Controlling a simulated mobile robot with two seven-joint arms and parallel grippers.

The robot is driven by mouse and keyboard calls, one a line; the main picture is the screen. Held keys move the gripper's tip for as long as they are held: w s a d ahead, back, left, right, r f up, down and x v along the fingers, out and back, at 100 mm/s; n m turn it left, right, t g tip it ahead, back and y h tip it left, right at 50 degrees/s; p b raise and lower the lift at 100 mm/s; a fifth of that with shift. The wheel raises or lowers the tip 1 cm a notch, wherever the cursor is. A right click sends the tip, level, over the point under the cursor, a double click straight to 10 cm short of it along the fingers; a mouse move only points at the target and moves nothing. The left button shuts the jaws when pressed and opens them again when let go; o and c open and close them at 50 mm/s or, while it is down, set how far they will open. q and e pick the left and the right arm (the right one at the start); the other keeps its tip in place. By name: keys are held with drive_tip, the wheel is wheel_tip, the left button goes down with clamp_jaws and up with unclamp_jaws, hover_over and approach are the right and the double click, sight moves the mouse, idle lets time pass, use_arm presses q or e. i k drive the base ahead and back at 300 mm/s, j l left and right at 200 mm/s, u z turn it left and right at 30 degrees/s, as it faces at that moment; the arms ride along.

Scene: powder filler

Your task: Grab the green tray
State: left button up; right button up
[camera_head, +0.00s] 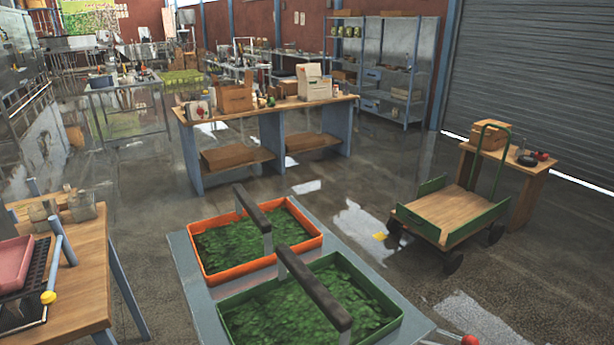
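The green tray (373,286) sits on a grey-topped table (188,268) at the bottom middle. It is a shallow rectangular tray filled with leafy green material, and its near part is cut off by the bottom edge of the view. A dark bar handle (312,288) on grey posts spans it. An orange tray (235,273) with similar green contents and its own dark handle (253,208) sits just behind it on the same table. Neither of my grippers shows in this view.
A wooden table (85,285) with a pink tray (14,264) stands at the left. A green-sided cart (456,213) is at the right, beside a small wooden table (530,172). A long workbench (290,103) stands behind. Open floor lies between them.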

sight(325, 301)
drive_tip(key=k+j+u, duration=0.1)
drive_tip(key=j, duration=0.2)
drive_tip(key=k+j+u, duration=0.1)
drive_tip(key=j, duration=0.2)
drive_tip(key=k+j+z, duration=0.1)
drive_tip(key=j+z, duration=0.15)
drive_tip(key=z, duration=0.15)
drive_tip(key=k+j+z, duration=0.1)
drive_tip(key=j+z, duration=0.15)
drive_tip(key=z, duration=0.2)
drive_tip(key=k+j+z, duration=0.15)
drive_tip(key=z, duration=0.25)
drive_tip(key=k+j+z, duration=0.1)
drive_tip(key=z, duration=0.35)
drive_tip(key=k, duration=0.1)
